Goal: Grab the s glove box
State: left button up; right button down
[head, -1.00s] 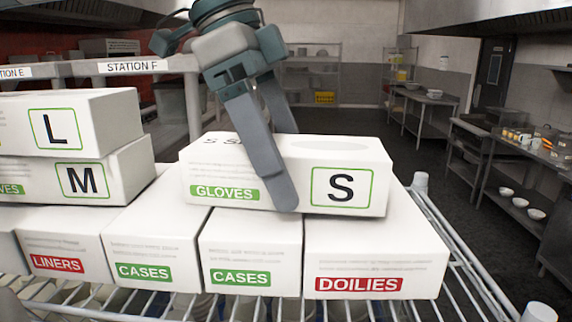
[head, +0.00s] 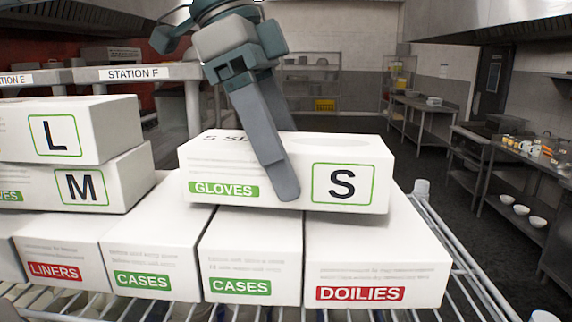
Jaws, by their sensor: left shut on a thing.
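The S glove box (head: 235,165) is white, with a green GLOVES label and a green-framed S on its front. It sits above a CASES box (head: 250,245) and the DOILIES box (head: 375,255); I cannot tell whether it still touches them. My left gripper (head: 287,165) comes down from above and is shut on the S glove box. One finger lies against its front face, left of the S; the other is behind the box, its tip hidden. My right gripper is not in view.
The L glove box (head: 100,130) is stacked on the M glove box (head: 120,180) close to the left. A LINERS box (head: 60,250) and another CASES box (head: 150,250) share the wire shelf (head: 470,270). A shelf post (head: 421,187) stands right. Open floor lies beyond.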

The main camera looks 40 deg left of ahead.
pick_arm(q)
notch_tip(320, 180, up, 10)
jog(key=shift+d+r+b, duration=0.1)
jog(key=shift+r+b, duration=0.05)
jog(key=shift+b, duration=1.05)
notch_tip(320, 180, up, 6)
jog(key=p, duration=0.1)
notch_tip(320, 180, up, 9)
jog(key=p, duration=0.4)
send_over(288, 140)
jog(key=shift+s+r+p, duration=0.15)
jog(key=shift+r+p, duration=0.4)
jog(key=shift+r, duration=0.25)
